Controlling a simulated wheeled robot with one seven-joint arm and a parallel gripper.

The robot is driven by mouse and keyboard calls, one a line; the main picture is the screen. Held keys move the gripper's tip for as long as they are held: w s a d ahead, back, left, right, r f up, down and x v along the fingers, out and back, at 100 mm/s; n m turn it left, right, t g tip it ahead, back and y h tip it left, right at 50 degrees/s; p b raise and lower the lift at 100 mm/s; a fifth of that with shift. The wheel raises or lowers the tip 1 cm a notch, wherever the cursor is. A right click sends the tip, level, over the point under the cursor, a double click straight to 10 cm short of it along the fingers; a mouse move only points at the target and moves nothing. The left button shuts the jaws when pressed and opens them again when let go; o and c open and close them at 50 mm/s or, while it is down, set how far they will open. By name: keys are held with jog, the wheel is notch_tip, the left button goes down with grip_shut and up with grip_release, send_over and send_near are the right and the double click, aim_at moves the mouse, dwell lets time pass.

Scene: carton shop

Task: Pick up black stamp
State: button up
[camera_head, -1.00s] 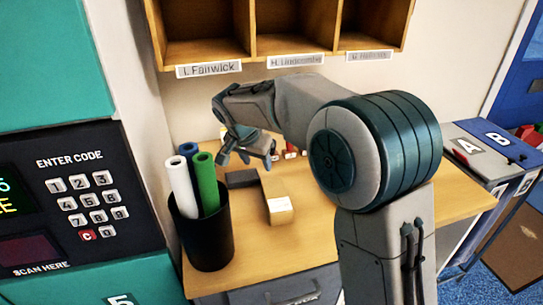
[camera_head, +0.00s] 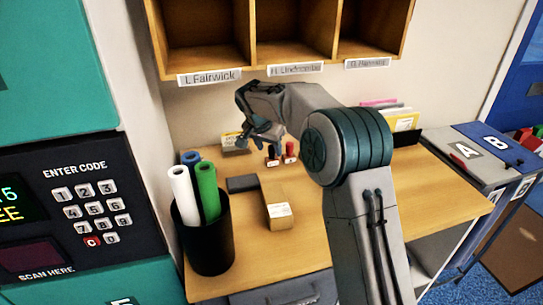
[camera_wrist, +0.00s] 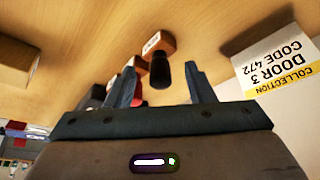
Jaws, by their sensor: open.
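The black stamp (camera_wrist: 160,74) shows in the wrist view, with a dark round handle on a wooden base. It stands on the desk with its handle toward me. My gripper (camera_wrist: 160,82) is open, its two fingers to either side of the handle in the picture; no contact shows.
A collection card (camera_wrist: 276,68) stands beside the black stamp. A dark block (camera_head: 242,183) and a cardboard box (camera_head: 277,210) lie nearer on the desk (camera_head: 350,215). A black cup (camera_head: 206,245) of rolled tubes stands at left. Wooden cubbies (camera_head: 250,68) overhang the back.

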aim_at(271, 147)
jog(key=shift+w+d+f, duration=0.25)
jog(key=shift+w+f, duration=0.15)
jog(key=shift+f, duration=0.05)
jog(key=shift+w+d+f, duration=0.2)
jog(key=shift+w+f, duration=0.2)
jog(key=shift+f, duration=0.05)
jog(key=shift+w+f, duration=0.2)
jog(key=shift+f, duration=0.3)
grip_shut()
jog(key=shift+s+r, duration=0.1)
jog(key=shift+s+a+r, duration=0.1)
jog(key=shift+r, duration=0.05)
jog(key=s+a+r+b, duration=0.1)
jog(key=s+a+r, duration=0.1)
jog(key=s, duration=0.4)
jog(key=s+a+r+b, duration=0.1)
jog(key=s+a+r, duration=0.2)
jog(key=s+r, duration=0.2)
jog(key=shift+s+a+r, duration=0.25)
jog(key=shift+s+r, duration=0.05)
jog(key=shift+s, duration=0.4)
